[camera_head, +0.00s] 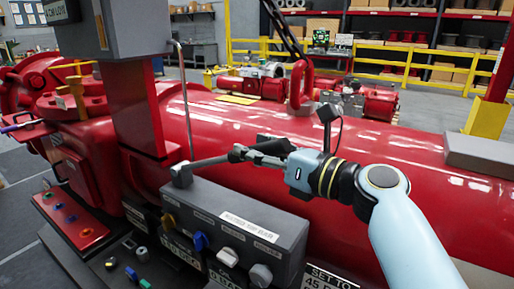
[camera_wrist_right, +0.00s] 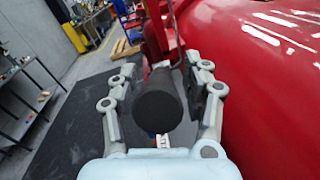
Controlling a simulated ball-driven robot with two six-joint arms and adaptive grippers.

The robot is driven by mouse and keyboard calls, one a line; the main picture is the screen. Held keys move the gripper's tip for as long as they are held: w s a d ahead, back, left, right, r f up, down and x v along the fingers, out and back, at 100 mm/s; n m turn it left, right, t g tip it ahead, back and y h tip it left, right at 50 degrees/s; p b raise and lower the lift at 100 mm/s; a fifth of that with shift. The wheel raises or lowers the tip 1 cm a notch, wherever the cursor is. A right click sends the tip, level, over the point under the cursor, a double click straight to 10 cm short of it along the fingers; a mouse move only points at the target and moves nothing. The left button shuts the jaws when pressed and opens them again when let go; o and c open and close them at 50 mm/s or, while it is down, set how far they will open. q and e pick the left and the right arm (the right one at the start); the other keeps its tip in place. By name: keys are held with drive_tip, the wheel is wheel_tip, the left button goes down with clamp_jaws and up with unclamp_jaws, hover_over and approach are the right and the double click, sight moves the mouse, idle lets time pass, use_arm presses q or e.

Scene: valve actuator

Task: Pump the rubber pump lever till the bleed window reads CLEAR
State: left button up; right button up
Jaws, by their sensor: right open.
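The pump lever (camera_head: 208,161) is a grey metal arm rising slightly to the right from a pivot on top of a dark grey box. Its black rubber grip (camera_wrist_right: 158,107) points end-on at the camera in the right wrist view. My right gripper (camera_head: 246,152) is open, with its end over the lever's outer part; it also shows in the right wrist view (camera_wrist_right: 160,85), one finger on each side of the grip. Gaps show between the grip and both fingers. I cannot make out a bleed window or a CLEAR reading. My left gripper is not in view.
The dark grey box (camera_head: 215,222) carries labels and several coloured knobs on its front. A large red cylinder (camera_head: 400,165) lies behind my right arm. A red column (camera_head: 134,110) stands left of the lever, with a thin upright metal rod (camera_head: 187,105) beside it.

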clamp_jaws()
idle(0.3)
drive_tip(key=shift+t+y, duration=0.9)
drive_tip(key=f+b, duration=0.2)
drive_tip(key=b, duration=0.1)
drive_tip(key=d+f+b, duration=0.1)
drive_tip(key=f+b, duration=0.1)
drive_tip(key=b, duration=0.2)
drive_tip(key=s+f+b, duration=0.1)
drive_tip(key=f+b, duration=0.1)
drive_tip(key=b, duration=0.1)
drive_tip(key=shift+d, duration=0.25)
drive_tip(key=shift+s+f+b, duration=0.1)
drive_tip(key=shift+b, duration=0.5)
drive_tip(key=shift+d, duration=0.1)
unclamp_jaws()
drive_tip(key=shift+r, duration=0.2)
